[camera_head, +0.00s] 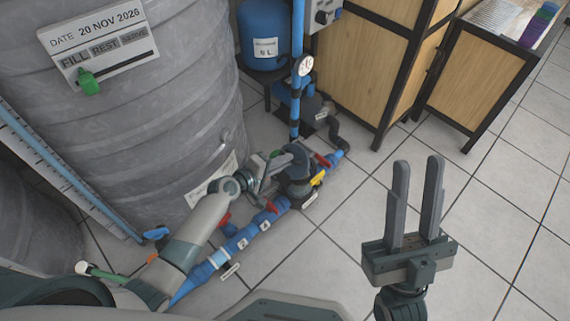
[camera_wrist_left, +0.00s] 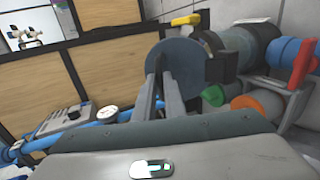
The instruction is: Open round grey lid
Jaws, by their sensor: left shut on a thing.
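The round grey lid (camera_wrist_left: 186,66) shows as a dark blue-grey disc in the left wrist view, at the end of a dark fitting. In the head view the dark grey fitting with the lid (camera_head: 296,156) sits on the pipe run near the floor, partly hidden by my left gripper (camera_head: 272,165). In the left wrist view my left gripper (camera_wrist_left: 162,82) has its two fingers close together at the lid, shut on it. The exact contact is hard to see. My right gripper (camera_head: 418,163) is open and empty over bare floor tiles.
A large grey tank (camera_head: 120,120) with a date board stands at left. Blue pipes (camera_head: 240,243) with red valve levers run along the floor. A yellow lever (camera_wrist_left: 186,20) is behind the lid. Wooden cabinets (camera_head: 365,70) stand at the back. The floor at right is clear.

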